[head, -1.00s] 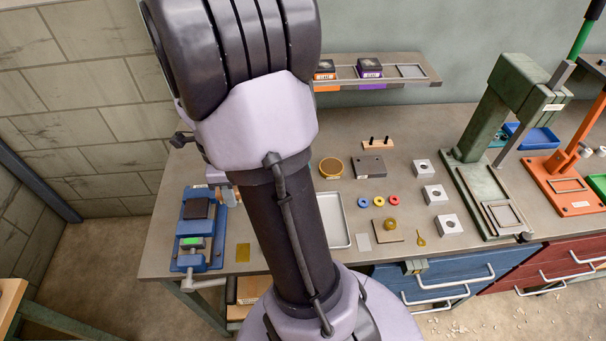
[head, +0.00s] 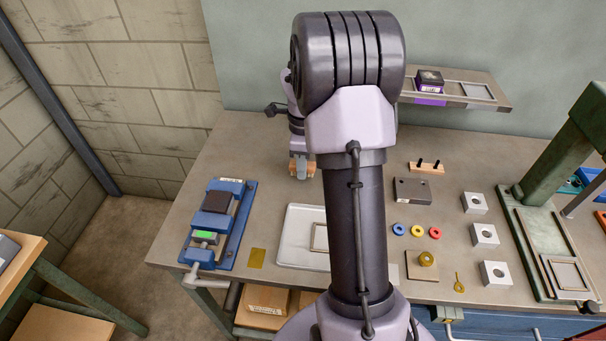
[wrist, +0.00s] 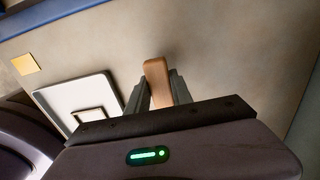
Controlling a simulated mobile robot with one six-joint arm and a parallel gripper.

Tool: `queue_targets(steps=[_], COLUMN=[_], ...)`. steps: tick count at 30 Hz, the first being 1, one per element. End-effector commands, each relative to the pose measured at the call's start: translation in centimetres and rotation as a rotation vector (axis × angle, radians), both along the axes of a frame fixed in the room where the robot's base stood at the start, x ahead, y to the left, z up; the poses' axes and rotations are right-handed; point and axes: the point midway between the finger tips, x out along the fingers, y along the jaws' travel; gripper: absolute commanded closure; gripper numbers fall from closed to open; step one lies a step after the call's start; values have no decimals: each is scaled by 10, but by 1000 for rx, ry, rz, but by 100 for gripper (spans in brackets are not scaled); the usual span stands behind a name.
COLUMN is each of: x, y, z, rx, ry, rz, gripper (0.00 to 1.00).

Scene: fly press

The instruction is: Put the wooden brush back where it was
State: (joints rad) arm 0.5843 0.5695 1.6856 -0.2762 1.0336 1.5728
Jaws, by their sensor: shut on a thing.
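The wooden brush (wrist: 157,75) is between my gripper's fingers (wrist: 159,95) in the wrist view. Its light brown wooden body sticks out past the fingertips. My gripper is shut on it. In the head view my gripper (head: 301,172) points down over the back left part of the bench, beyond the pale tray, with a bit of the brush (head: 311,165) showing at the fingers. Whether the brush touches the bench is not clear. My own arm hides part of the bench in the head view.
A pale tray (head: 284,242) holding a thin frame lies in front of my gripper. A blue vise (head: 218,230) stands at left, with a yellow plate (head: 257,258) nearby. A grey block (head: 411,191) and coloured rings lie at right. The bench around my gripper looks clear.

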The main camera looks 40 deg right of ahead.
Motion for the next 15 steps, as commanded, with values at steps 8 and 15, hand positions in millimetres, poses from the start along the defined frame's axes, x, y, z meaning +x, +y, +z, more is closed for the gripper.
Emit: queue_targets(steps=[8, 15], x=[-1, -1], y=[1, 1], z=[-28, -32], rx=[1, 2], ry=[1, 1], rz=[0, 0], gripper=[100, 65])
